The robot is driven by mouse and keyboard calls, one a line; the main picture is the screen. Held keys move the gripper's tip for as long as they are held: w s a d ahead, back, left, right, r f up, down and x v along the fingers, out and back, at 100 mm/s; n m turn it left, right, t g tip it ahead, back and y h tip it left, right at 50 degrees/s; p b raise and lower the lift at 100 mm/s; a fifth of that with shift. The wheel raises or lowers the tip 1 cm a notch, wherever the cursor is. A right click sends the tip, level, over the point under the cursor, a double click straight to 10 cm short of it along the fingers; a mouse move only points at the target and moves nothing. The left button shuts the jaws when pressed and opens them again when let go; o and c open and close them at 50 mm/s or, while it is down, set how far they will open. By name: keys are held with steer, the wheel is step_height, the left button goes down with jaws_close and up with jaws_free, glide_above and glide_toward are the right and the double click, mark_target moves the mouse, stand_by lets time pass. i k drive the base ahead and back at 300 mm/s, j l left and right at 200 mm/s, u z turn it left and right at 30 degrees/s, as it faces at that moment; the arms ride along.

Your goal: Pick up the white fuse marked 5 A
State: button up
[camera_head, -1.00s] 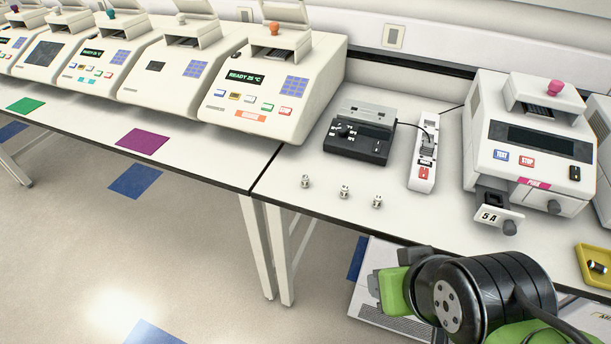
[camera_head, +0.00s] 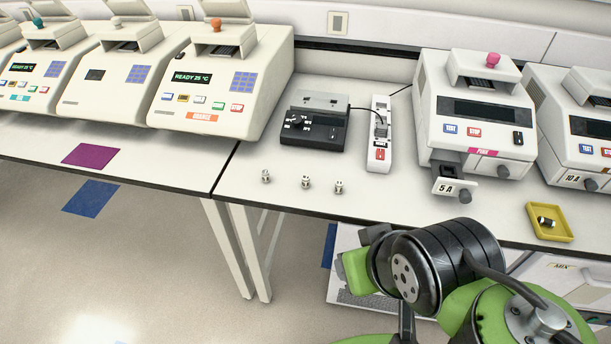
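Three small white fuses stand in a loose row near the front edge of the white bench: a left one (camera_head: 265,176), a middle one (camera_head: 306,182) and a right one (camera_head: 339,187). Their markings are too small to read, so I cannot tell which is marked 5 A. The machine with the pink knob (camera_head: 480,110) has an open drawer labelled 5 A (camera_head: 452,188) at its front. My green and black arm is at the lower right, in front of the bench. My gripper's fingers cannot be made out.
A black meter box (camera_head: 314,123) and a white power strip (camera_head: 379,150) lie behind the fuses. A yellow tray (camera_head: 533,210) with a dark-banded small part stands at the right. The bench (camera_head: 245,205) is clear around the fuses.

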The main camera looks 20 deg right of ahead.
mark_target(339, 183)
steer(key=i+l+u, duration=0.1)
steer(key=u, duration=0.35)
steer(key=i+l+u, duration=0.2)
steer(key=u, duration=0.2)
steer(key=i, duration=0.05)
